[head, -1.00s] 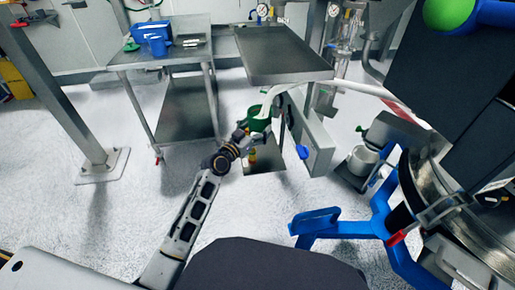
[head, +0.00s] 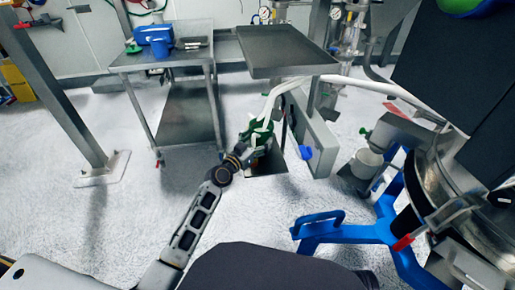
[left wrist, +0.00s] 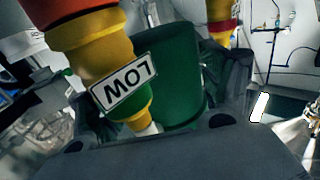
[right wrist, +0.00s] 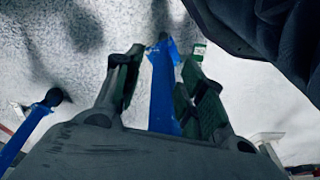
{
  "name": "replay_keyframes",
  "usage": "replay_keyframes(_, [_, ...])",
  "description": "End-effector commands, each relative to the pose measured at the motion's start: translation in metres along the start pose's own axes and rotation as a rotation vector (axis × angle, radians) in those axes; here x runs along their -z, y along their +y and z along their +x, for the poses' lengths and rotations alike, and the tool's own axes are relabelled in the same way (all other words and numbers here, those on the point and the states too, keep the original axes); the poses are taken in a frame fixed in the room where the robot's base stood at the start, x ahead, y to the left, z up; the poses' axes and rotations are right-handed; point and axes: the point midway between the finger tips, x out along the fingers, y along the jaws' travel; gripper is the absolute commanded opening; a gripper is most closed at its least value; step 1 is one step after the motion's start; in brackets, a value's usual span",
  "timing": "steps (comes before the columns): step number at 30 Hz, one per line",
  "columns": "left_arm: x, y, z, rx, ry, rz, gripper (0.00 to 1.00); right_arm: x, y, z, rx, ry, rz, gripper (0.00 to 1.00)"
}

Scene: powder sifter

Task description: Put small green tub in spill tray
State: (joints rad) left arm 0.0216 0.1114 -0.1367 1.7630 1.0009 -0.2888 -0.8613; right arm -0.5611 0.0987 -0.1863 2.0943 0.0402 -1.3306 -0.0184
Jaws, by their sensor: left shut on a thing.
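The small green tub (head: 260,133) is in my left gripper (head: 250,146), at the end of my outstretched arm. In the left wrist view the tub (left wrist: 182,75) sits between the fingers, behind a red, yellow and green indicator labelled LOW (left wrist: 124,82) that covers part of it. Below the tub in the head view is a dark square plate (head: 268,164); a rimmed steel tray (head: 285,48) stands higher and behind. I cannot tell which is the spill tray. My right gripper (right wrist: 160,78) is open and empty, with a blue bar beyond its fingers.
A grey panel (head: 318,135) with a blue knob and a white hose (head: 300,82) are close right of the tub. A steel cart (head: 165,60) with a blue bin (head: 152,32) stands left. A blue-legged machine (head: 345,230) fills the right. Floor between cart and arm is clear.

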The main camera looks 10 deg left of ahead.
Motion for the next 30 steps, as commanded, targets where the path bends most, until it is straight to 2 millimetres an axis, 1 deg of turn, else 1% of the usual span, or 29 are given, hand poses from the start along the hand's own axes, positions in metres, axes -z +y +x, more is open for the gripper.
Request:
replay_keyframes(4, [-0.004, 0.0, 0.0, 0.0, 0.001, 0.0, 0.44, 0.0, 0.0, 0.002, 0.0, 0.002, 0.0, 0.4])
replay_keyframes(8, [-0.015, 0.0, 0.0, 0.001, 0.001, 0.0, 0.44, 0.003, -0.001, 0.0, 0.003, 0.011, 0.0, 0.4])
replay_keyframes(12, [-0.028, -0.001, 0.0, 0.001, 0.0, 0.0, 0.44, 0.005, -0.005, -0.015, 0.01, 0.034, -0.004, 0.4])
replay_keyframes(16, [-0.037, -0.001, 0.0, 0.001, 0.001, 0.001, 0.44, 0.009, -0.006, -0.022, 0.014, 0.051, -0.005, 0.4])
replay_keyframes(22, [-0.041, -0.001, 0.0, 0.001, 0.002, 0.001, 0.44, 0.011, -0.007, -0.028, 0.016, 0.059, -0.005, 0.4])
replay_keyframes(30, [-0.041, -0.001, 0.0, 0.001, 0.002, 0.001, 0.44, 0.012, -0.007, -0.028, 0.015, 0.059, -0.005, 0.4])
